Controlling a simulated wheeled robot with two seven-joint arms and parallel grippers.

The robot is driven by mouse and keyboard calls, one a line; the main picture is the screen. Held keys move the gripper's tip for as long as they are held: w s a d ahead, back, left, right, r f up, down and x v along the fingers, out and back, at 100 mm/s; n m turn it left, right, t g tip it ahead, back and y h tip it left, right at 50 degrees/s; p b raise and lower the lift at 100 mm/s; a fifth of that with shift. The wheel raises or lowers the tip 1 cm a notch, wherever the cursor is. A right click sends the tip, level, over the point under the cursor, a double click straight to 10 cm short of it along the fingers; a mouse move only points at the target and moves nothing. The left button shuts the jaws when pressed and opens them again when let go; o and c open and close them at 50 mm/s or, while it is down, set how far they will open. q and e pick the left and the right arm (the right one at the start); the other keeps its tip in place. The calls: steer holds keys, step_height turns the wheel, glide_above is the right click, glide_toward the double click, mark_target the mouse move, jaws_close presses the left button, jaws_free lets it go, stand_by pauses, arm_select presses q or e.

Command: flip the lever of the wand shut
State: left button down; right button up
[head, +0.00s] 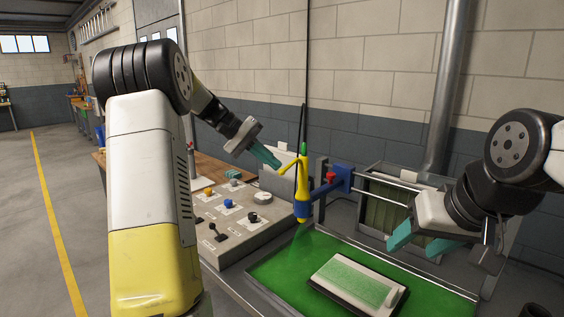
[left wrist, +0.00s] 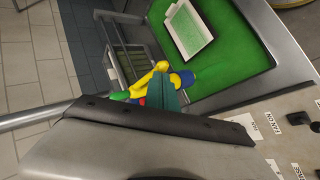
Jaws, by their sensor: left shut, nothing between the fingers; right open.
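In the left wrist view the fingers (left wrist: 166,96) partly hide the wand and lever (left wrist: 150,82). Green spray fans below the nozzle. My right gripper (head: 411,247) is open and empty at the right.
A green-floored tray (head: 275,272) holds a pale framed panel (head: 358,283) with a green-tinted face. A control console (head: 236,222) with knobs and a joystick stands left of the wand. A blue bracket (head: 337,181) on rails is behind right.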

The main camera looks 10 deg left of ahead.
arm_select(q)
steer(key=w+d+f+m+t+h, duration=0.2)
steer(key=w+f+m+t+h, duration=0.1)
steer(key=f+m+t+h, duration=0.3)
step_height(320, 180, down, 3)
steer(key=h, duration=0.2)
steer(key=shift+f+h, duration=0.2)
steer(key=shift+h, duration=0.2)
stand_by(0.5)
steer(key=shift+a, duration=0.15)
